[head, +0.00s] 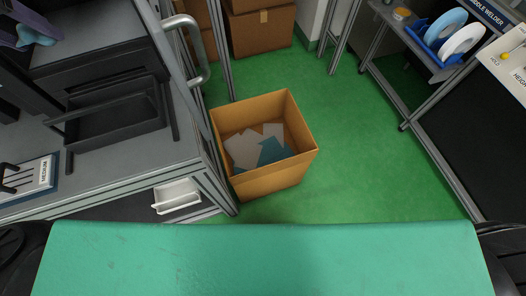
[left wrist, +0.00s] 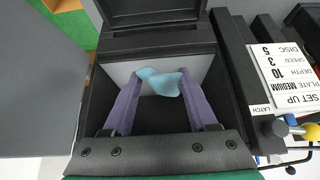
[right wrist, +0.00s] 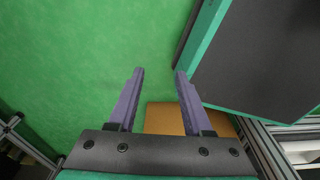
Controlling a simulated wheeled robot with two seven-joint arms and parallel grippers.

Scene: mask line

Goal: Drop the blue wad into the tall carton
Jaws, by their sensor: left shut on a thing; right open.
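The blue wad (head: 38,38) is at the top left of the head view, held in my left gripper (head: 30,32). In the left wrist view the wad (left wrist: 165,84) is pinched between the purple fingertips (left wrist: 160,76), in front of a dark bin. The tall carton (head: 268,180) is an open brown box upright on the green floor, right of the bench; grey and teal sheets lie inside. My right gripper (right wrist: 159,74) is open and empty in the right wrist view; it does not show in the head view. A brown cardboard surface (right wrist: 170,117) lies behind its fingers.
A grey bench (head: 120,170) with a black tray (head: 115,118) and a metal handle (head: 192,40) stands left of the carton. A small white bin (head: 177,196) sits low beside it. Closed boxes (head: 262,30) stand behind. Green floor (head: 360,165) is clear to the right, up to another bench.

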